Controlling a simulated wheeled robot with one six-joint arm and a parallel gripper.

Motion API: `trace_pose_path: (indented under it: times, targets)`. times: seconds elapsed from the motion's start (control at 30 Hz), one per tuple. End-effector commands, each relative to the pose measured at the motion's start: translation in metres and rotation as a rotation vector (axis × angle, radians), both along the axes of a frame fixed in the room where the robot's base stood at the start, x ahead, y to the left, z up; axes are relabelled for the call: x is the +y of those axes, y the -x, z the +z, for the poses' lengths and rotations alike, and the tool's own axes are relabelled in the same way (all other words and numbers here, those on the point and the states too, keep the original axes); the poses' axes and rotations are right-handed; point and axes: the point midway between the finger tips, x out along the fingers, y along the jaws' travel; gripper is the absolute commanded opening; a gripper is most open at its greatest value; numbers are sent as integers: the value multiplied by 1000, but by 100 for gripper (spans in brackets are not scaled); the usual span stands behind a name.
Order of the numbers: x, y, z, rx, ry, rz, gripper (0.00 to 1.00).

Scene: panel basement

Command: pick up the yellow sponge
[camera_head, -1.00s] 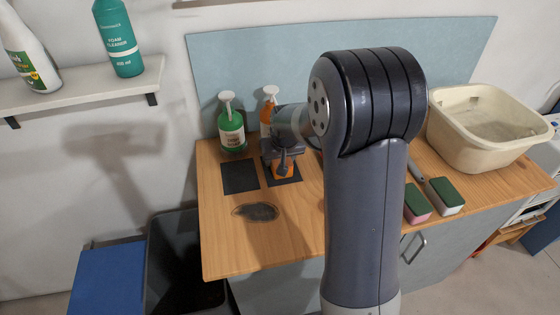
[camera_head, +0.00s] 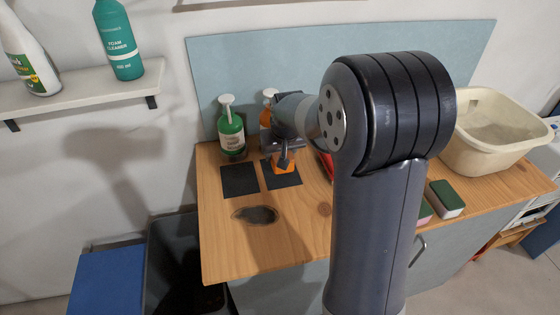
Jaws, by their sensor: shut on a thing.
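My gripper (camera_head: 284,158) is shut on a small orange block (camera_head: 284,163), over the right black square (camera_head: 283,180) on the wooden counter. The jaws hide part of the block, and I cannot tell whether it clears the square. No plainly yellow sponge shows. A sponge with a green top and pale sides (camera_head: 445,198) lies at the right of the counter, apart from my gripper.
A green bottle (camera_head: 231,135) and an orange bottle (camera_head: 266,117) stand behind my gripper. The left black square (camera_head: 239,181) is bare. A dark stain (camera_head: 256,215) marks the counter (camera_head: 225,250). A cream basin (camera_head: 490,150) stands right. A red thing (camera_head: 326,166) shows beside my arm.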

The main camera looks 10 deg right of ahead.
Motion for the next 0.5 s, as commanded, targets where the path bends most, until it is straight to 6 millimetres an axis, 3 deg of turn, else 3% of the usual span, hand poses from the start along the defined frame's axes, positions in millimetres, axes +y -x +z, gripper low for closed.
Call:
trace_pose_path:
  times: [0.13,0.5]
  targets:
    - [0,1,37,-5,0,0,26]
    - [0,72,32,-1,0,0,26]
